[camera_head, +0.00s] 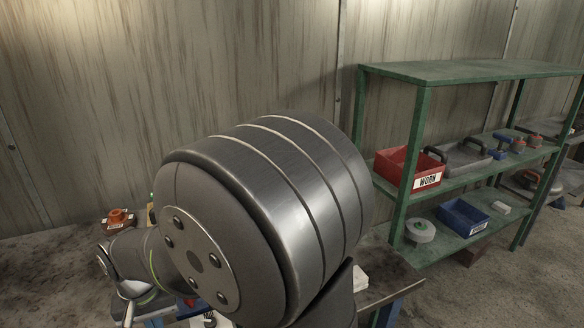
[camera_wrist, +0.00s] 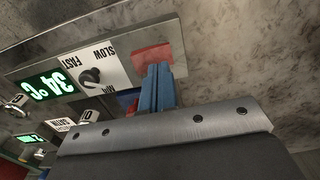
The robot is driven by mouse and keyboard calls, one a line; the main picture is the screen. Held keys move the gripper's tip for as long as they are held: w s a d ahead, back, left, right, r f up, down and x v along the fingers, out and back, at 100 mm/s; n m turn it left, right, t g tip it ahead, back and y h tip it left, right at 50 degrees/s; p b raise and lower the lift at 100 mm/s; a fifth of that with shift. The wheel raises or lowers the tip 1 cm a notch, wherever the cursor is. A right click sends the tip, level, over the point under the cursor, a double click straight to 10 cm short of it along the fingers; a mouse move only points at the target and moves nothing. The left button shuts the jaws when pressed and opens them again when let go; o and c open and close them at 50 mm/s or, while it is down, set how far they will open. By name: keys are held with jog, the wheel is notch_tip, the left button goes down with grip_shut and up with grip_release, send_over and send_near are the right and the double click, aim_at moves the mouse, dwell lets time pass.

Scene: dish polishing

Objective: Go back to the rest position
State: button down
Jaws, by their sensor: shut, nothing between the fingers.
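In the wrist view, two blue fingers (camera_wrist: 158,72) stand close together beyond the dark bolted edge of my gripper. I take them for its fingertips. They are shut with nothing visible held between them. They show in front of a control panel and a red patch (camera_wrist: 152,55). In the head view, my large grey arm joint fills the middle and hides most of the work area. The gripper cannot be made out clearly there.
The panel carries a green display (camera_wrist: 45,87) and a black knob (camera_wrist: 91,75). In the head view, a green shelf (camera_head: 470,70) at right holds a red bin (camera_head: 394,166) and a blue bin (camera_head: 462,216). An orange object (camera_head: 117,216) sits at left. A wall stands behind.

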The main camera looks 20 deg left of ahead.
notch_tip(320, 180, down, 2)
jog(key=shift+f, duration=0.15)
dwell(0.3)
notch_tip(320, 180, up, 17)
jog(key=w, duration=0.1)
jog(key=shift+d+f, duration=0.15)
jog(key=shift+d, duration=0.25)
dwell(0.8)
